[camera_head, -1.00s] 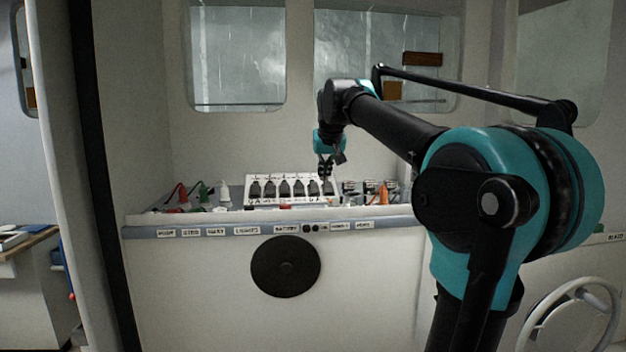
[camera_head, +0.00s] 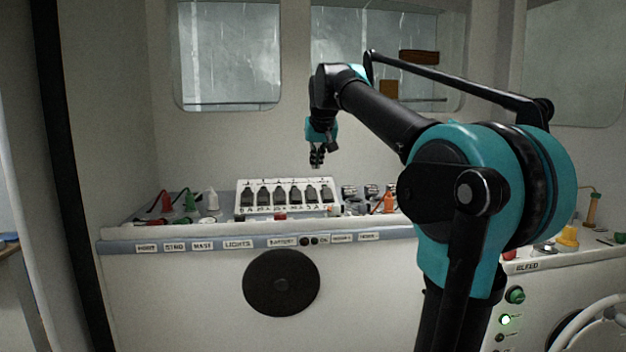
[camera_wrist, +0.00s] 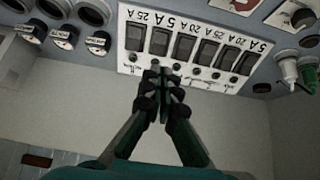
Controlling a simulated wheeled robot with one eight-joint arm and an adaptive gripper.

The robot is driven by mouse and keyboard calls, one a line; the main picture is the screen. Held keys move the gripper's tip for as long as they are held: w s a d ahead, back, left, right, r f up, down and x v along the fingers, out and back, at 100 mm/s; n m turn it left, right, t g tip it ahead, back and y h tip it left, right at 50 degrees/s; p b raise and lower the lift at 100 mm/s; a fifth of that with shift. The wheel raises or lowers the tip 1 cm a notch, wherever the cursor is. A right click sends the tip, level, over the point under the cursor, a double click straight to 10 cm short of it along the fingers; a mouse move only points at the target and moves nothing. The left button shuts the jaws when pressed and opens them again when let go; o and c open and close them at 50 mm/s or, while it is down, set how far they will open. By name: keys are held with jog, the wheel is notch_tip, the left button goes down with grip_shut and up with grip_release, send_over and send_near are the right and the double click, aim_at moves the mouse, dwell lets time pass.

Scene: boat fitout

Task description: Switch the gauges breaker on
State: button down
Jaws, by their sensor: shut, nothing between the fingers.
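The white breaker panel (camera_head: 262,209) stands on the console shelf with a row of several black rocker switches. In the wrist view the panel (camera_wrist: 190,75) shows upside down, with amp ratings such as 5 A, 20 A and 25 A. The small name labels are too small to read, so I cannot tell which switch is the gauges breaker. My gripper (camera_head: 317,163) is shut and empty, above the right end of the panel and apart from it. In the wrist view my gripper's fingertips (camera_wrist: 165,72) overlap the panel's lower edge in the picture.
Red, green (camera_head: 190,201) and white (camera_head: 211,199) connectors stand left of the panel. Round gauges (camera_wrist: 93,12) and an orange connector (camera_head: 388,201) are right of it. A black round disc (camera_head: 281,283) is on the console front.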

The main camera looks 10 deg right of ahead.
send_near(311, 191)
jog(key=x, duration=0.5)
jog(key=shift+f, duration=0.3)
jog(key=shift+w+f, duration=0.35)
jog(key=shift+w, duration=0.05)
jog(key=shift+w+f+g, duration=0.15)
jog(key=shift+w+g, duration=0.55)
jog(key=shift+g, duration=0.2)
jog(key=shift+s, duration=0.2)
jog(key=shift+s+f, duration=0.3)
jog(key=shift+s, duration=0.3)
